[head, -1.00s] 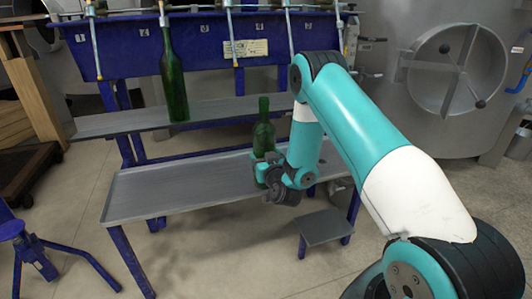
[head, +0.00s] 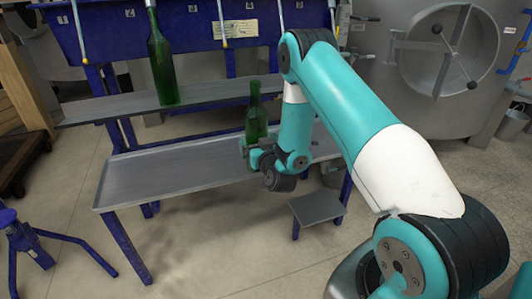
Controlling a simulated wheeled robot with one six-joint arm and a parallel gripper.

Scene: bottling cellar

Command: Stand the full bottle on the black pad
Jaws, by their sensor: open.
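A green bottle (head: 255,116) stands upright at the lower grey shelf (head: 165,172), beside my arm. My gripper (head: 250,150) is open at the lower part of this bottle, with its jaws close to the glass. The gripper hides the bottle's base, so I cannot tell whether the jaws touch it. A second, taller-looking green bottle (head: 163,72) stands on the upper grey shelf (head: 120,106), under the filling spouts. I cannot tell from the glass which bottle is full. I make out no black pad.
The blue filling rack (head: 180,32) rises behind the shelves. A small grey step (head: 317,207) stands low in front on the right. A steel tank (head: 440,60) is at the back right, and a blue stand (head: 30,245) is at the left. The front floor is clear.

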